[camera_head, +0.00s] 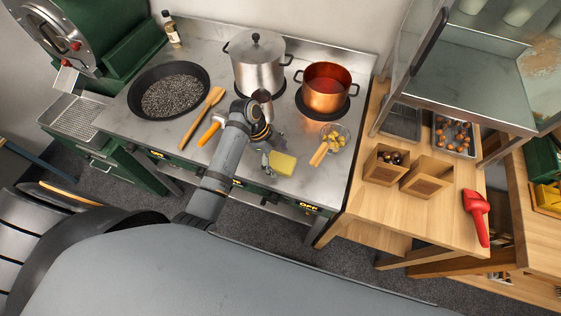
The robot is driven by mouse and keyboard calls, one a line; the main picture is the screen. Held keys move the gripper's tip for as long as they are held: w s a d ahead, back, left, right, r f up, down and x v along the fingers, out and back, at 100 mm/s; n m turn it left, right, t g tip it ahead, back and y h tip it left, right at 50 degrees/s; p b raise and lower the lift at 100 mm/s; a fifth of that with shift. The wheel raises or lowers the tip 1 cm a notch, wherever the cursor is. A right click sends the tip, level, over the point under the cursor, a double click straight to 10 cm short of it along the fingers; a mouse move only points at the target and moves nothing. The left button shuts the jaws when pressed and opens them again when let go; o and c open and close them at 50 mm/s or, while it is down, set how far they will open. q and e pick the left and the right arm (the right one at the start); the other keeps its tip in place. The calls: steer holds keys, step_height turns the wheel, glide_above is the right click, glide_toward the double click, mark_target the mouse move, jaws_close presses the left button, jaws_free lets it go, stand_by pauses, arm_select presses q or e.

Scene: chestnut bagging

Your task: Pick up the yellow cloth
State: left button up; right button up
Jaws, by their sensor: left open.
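The yellow cloth (282,163) lies on the grey metal stove top, near its front edge. My left gripper (267,146) is open, just to the upper left of the cloth. I cannot tell whether a finger touches the cloth. The arm hides part of the stove top behind it. My right gripper is not in view.
A steel pot (257,68), a copper pot (325,88) and a black pan (168,92) stand behind. A wooden spatula (202,117) lies left of my arm. A wire skimmer (336,138) lies right of the cloth. A wooden table (400,222) adjoins on the right.

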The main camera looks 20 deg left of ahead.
arm_select(q)
steer(key=shift+f, duration=0.25)
stand_by(0.4)
steer(key=shift+c, duration=0.5)
steer(key=c, duration=1.1)
steer(key=shift+o, duration=0.2)
